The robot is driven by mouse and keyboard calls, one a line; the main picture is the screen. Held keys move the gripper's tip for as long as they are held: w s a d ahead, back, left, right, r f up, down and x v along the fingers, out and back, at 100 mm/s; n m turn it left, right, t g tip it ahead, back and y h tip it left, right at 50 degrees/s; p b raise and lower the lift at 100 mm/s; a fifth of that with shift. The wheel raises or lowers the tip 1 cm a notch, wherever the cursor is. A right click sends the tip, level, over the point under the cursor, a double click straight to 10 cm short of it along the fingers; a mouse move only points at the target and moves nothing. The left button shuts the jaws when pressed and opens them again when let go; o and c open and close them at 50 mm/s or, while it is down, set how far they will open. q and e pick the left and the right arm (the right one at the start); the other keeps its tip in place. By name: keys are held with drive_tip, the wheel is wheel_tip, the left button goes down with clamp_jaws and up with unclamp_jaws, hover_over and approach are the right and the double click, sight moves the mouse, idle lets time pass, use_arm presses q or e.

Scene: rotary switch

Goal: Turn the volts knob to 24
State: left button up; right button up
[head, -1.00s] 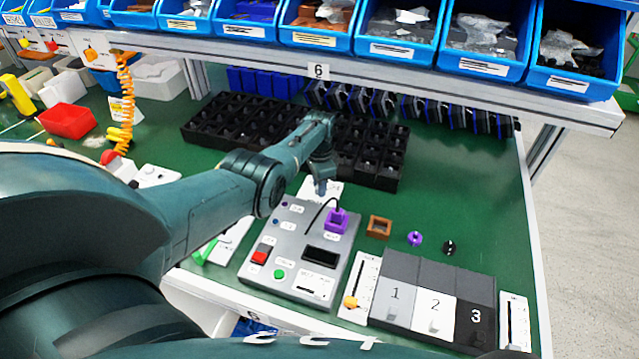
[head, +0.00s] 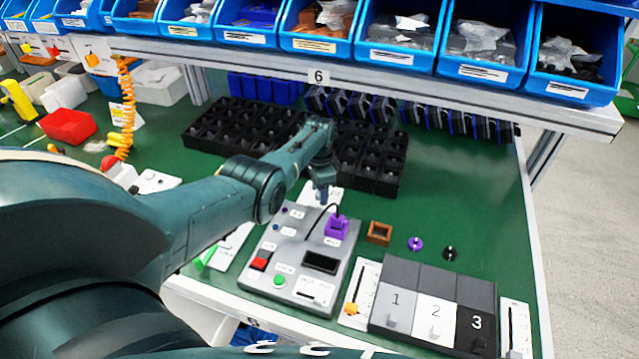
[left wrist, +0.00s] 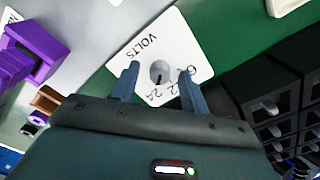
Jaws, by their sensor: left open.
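The volts knob (left wrist: 159,71) is a small round grey dial on a white plate (left wrist: 180,47) marked VOLTS in the left wrist view. The numbers 6, 12 and 24 are printed along one side of the plate, the side nearer the gripper. A dark mark shows on the knob's edge on the side toward these numbers; its exact setting is hard to tell. My left gripper (left wrist: 158,84) is open, with one finger on each side of the knob in the picture. I cannot tell whether the fingers touch it. In the head view my left gripper (head: 322,195) hangs over the plate, hiding the knob.
A grey control panel (head: 268,278) with a purple plug (head: 336,227) stands in front of the plate. Black bins (head: 372,176) stand close behind and beside it. A brown frame (head: 379,233) and numbered blocks (head: 395,300) are to the right.

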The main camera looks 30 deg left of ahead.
use_arm(q)
drive_tip(key=shift+r, duration=0.1)
drive_tip(key=shift+r+b, duration=0.3)
drive_tip(key=shift+r, duration=0.25)
wheel_tip(320, 180, up, 12)
drive_tip(key=shift+f, duration=0.1)
idle(0.3)
